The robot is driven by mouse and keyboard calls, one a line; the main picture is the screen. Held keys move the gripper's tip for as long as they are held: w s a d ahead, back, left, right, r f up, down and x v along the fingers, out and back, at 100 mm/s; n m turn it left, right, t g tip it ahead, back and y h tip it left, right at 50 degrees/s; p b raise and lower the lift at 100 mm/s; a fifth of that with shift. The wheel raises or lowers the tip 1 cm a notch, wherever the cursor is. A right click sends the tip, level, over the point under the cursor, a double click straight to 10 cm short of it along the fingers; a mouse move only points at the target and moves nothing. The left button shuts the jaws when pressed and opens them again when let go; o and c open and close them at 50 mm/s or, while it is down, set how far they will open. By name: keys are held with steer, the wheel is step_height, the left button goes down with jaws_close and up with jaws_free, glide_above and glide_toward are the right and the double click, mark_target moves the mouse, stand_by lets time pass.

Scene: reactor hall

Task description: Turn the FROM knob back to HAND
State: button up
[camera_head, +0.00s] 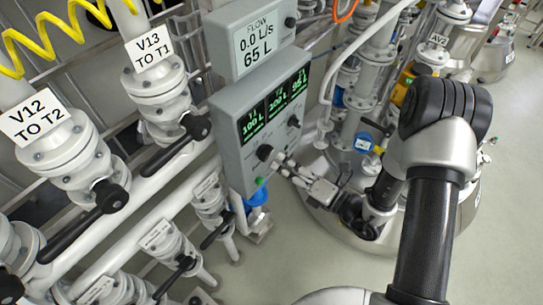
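A grey control panel (228,150) with green digits on a dark screen (275,104) stands in the middle of the head view. It has one black knob (264,152) at its lower left and another black knob (294,121) further right. I cannot read the knob labels or their settings, so I cannot tell which is FROM. My gripper (279,164) is in front of the panel, with its fingertips close to the right of the lower-left knob. I cannot tell whether they touch it, or how far apart the fingers are.
A green button (259,181) sits below the lower-left knob. A grey flow meter (222,42) reading 0.0 L/s and 65 L is above the panel. Valves V13 (160,90) and V12 (75,155) with black handles stand at left. Pipes and vessels crowd behind my arm; floor (290,265) is clear in front.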

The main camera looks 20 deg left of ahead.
mark_target(266, 153)
steer(key=x, duration=0.5)
steer(key=shift+c, duration=0.6)
jaws_close()
